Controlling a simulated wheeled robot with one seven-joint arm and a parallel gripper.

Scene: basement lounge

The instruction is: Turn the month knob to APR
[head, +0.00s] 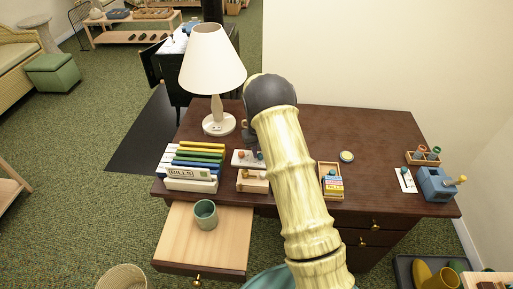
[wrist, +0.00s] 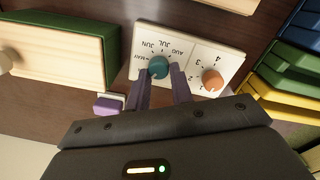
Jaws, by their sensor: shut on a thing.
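The month knob (wrist: 159,67) is a round teal knob on a white panel (wrist: 230,59). Printed labels MAY, JUN, JUL and AUG curve around it in the wrist view; an APR label cannot be made out. My gripper (wrist: 160,71) has its two purple fingers closed on the knob's sides. Which month the knob points to is too small to tell. An orange knob (wrist: 212,79) with numbers around it sits beside the month knob on the same panel. In the head view the panel (head: 243,163) lies on the dark desk, partly behind my arm, and my gripper is hidden.
Colored binders (head: 200,155) and a lamp (head: 213,60) stand left of the panel on the desk (head: 310,125). A wooden box (head: 253,181) lies close in front of it. The open drawer (head: 180,235) holds a green cup (head: 205,214). The back-right desktop is mostly clear.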

